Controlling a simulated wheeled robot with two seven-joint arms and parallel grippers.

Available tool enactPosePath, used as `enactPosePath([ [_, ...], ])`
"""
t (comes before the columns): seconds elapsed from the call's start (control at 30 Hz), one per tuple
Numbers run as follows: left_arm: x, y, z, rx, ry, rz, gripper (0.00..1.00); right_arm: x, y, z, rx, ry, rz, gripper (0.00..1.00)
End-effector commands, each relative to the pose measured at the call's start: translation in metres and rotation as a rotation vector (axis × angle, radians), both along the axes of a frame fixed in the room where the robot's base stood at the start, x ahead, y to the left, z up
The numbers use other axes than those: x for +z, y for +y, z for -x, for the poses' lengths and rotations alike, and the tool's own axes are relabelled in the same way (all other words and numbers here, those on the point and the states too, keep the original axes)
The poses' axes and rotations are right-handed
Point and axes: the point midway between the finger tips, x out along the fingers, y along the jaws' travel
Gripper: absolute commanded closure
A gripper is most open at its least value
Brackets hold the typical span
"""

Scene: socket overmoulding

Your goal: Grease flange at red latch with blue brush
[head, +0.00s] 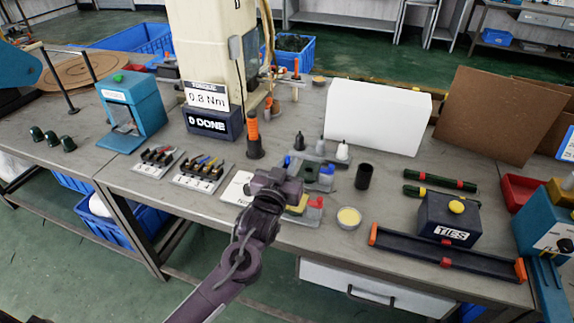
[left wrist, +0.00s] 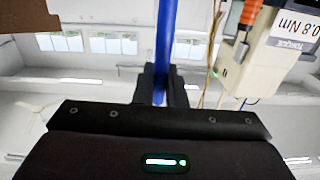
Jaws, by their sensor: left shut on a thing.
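My left gripper (head: 276,181) is over the front middle of the bench. In the left wrist view it is shut on a blue shaft (left wrist: 163,45), which fits the blue brush; its tip is out of that view. In the head view I cannot make out the brush clearly against the gripper. A red latch part (head: 315,202) is just right of the gripper, with yellow and green parts close by. The gripper partly covers this cluster, and I cannot make out the flange. A shallow round pot of yellow grease (head: 348,217) stands to the right. My right gripper is not in view.
A dark cup (head: 363,176) and several small bottles (head: 342,151) stand behind the latch parts. An orange-handled tool (head: 253,134) stands upright behind left. Tool racks (head: 199,173) lie left. A TIES box (head: 448,220) and a dark rail (head: 445,253) are at right.

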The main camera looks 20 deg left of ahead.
Motion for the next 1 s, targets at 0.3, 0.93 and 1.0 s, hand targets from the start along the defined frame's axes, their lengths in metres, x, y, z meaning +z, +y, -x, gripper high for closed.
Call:
enactPosePath([
  [0.3,0.001,0.0,0.003,-0.001,0.0,0.0,1.0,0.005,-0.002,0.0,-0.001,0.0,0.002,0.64],
  [0.93,-0.001,0.0,0.005,0.0,-0.002,0.0,1.0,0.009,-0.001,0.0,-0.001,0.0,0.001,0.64],
  [1.0,-0.001,0.0,0.002,0.0,-0.002,0.0,1.0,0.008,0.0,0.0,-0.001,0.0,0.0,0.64],
])
